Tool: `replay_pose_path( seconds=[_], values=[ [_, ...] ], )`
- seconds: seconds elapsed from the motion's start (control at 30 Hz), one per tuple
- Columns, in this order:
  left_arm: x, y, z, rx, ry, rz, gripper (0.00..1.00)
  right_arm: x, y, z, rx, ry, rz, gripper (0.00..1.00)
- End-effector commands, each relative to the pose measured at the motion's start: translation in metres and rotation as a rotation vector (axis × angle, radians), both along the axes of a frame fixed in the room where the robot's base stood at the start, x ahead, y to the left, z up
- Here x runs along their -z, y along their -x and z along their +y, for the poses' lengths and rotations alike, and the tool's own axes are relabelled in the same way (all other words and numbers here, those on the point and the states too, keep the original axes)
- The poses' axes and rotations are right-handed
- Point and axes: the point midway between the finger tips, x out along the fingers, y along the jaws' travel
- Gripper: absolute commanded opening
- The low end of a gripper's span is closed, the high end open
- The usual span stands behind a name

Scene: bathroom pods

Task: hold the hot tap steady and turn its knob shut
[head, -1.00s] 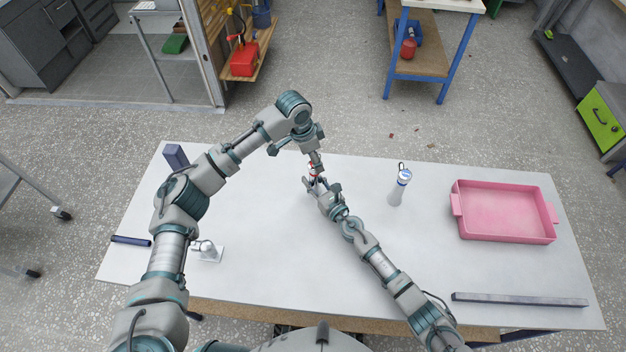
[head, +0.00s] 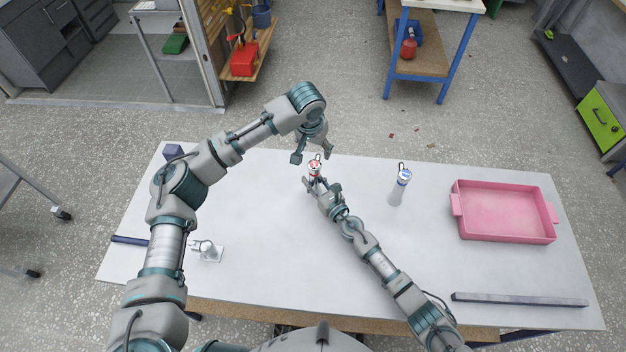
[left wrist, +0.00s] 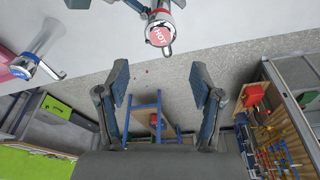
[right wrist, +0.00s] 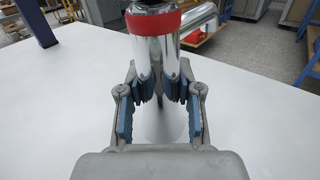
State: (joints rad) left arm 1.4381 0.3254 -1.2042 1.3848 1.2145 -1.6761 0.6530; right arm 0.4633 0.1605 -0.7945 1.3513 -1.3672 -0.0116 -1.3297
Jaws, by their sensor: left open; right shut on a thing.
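The hot tap (head: 314,168) stands upright near the far edge of the white table, with a red band and a red-marked top. Its red HOT cap (left wrist: 160,35) and small lever show in the left wrist view. My right gripper (head: 314,186) is shut on the tap's chrome body; in the right wrist view its blue pads (right wrist: 157,90) press on both sides below the red band (right wrist: 153,22). My left gripper (head: 312,155) is open and empty above and beyond the tap, its fingers (left wrist: 160,95) wide apart and clear of the knob.
A blue-marked tap (head: 399,186) stands to the right. A pink tray (head: 503,239) sits further right, and a dark bar (head: 520,299) lies at the near right. A small chrome fitting on a plate (head: 208,250) is at the left. The table's middle is mostly clear.

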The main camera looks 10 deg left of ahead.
Motion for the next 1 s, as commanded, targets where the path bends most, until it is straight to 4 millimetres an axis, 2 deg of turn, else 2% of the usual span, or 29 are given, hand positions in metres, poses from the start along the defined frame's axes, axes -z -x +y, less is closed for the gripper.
replay_pose_path(
  seconds=[0.1, 0.27, 0.37, 0.8, 1.0],
  values=[
    [-0.005, 0.000, 0.000, -0.127, 0.003, -0.013, 0.67, 0.003, 0.001, 0.000, 0.000, 0.001, 0.004, 0.00],
    [-0.003, 0.000, 0.001, -0.200, 0.008, -0.020, 0.67, 0.003, 0.001, 0.000, 0.000, 0.001, 0.004, 0.00],
    [0.006, 0.000, 0.001, -0.205, 0.006, -0.019, 0.67, 0.003, 0.001, -0.001, 0.000, 0.001, 0.004, 0.00],
    [0.069, 0.001, 0.001, -0.203, 0.008, -0.017, 0.67, 0.003, 0.001, -0.001, 0.000, 0.001, 0.004, 0.00],
    [0.081, 0.000, 0.000, -0.201, 0.010, -0.019, 0.67, 0.003, 0.001, -0.001, 0.000, 0.001, 0.004, 0.00]
  ],
)
